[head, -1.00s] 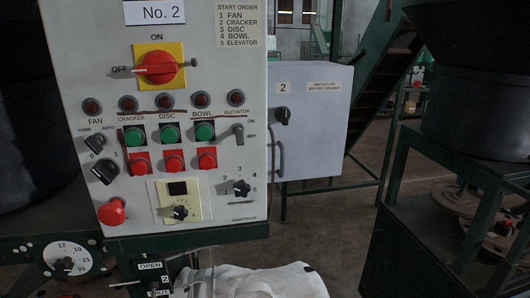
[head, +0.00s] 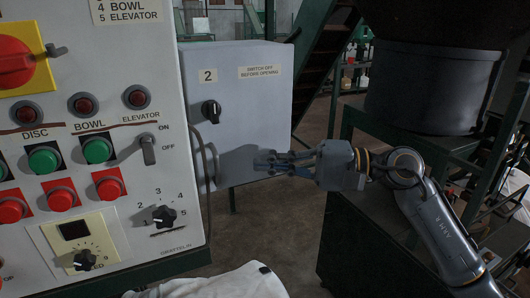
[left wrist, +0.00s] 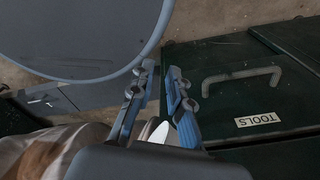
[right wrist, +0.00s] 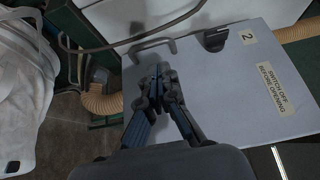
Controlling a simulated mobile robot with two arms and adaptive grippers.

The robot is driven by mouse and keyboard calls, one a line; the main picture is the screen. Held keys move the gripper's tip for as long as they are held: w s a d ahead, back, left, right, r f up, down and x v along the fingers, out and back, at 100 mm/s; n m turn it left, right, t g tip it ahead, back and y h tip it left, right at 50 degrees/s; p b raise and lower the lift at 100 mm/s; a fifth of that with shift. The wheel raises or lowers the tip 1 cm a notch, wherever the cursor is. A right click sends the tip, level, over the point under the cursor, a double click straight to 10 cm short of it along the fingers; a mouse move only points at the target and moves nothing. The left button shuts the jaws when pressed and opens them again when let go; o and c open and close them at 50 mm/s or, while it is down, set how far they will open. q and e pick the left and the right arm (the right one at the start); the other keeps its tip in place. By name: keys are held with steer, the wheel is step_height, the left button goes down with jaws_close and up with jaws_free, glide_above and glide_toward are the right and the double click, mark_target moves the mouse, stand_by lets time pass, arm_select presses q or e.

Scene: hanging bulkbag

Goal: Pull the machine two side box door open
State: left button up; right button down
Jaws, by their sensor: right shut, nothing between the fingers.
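The machine two side box (head: 240,100) is a pale grey box with a "2" label and a "switch off before opening" label; its door looks closed. A dark rotary knob (head: 211,111) sits at its upper left. The thin door handle (right wrist: 152,46) runs along the door's edge in the right wrist view. My right gripper (head: 262,162) is in front of the door's lower part, right of the handle. In the right wrist view its fingertips (right wrist: 160,78) are together and empty, apart from the handle. My left gripper (left wrist: 160,70) shows only in the left wrist view, fingers apart and empty.
The No. 2 control panel (head: 130,185) with buttons and switches stands left of the box. A white bag (head: 215,283) is below it. A black drum (head: 430,90) on a green frame is at the right. A dark "TOOLS" chest (left wrist: 240,90) shows in the left wrist view.

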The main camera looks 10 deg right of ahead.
mark_target(235, 159)
steer(key=p+x, duration=0.2)
steer(key=x, duration=0.4)
steer(key=shift+w+r+p, duration=0.1)
steer(key=shift+w+p, duration=0.1)
steer(key=shift+p, duration=0.2)
steer(key=shift+a, duration=0.4)
steer(key=shift+f, duration=0.2)
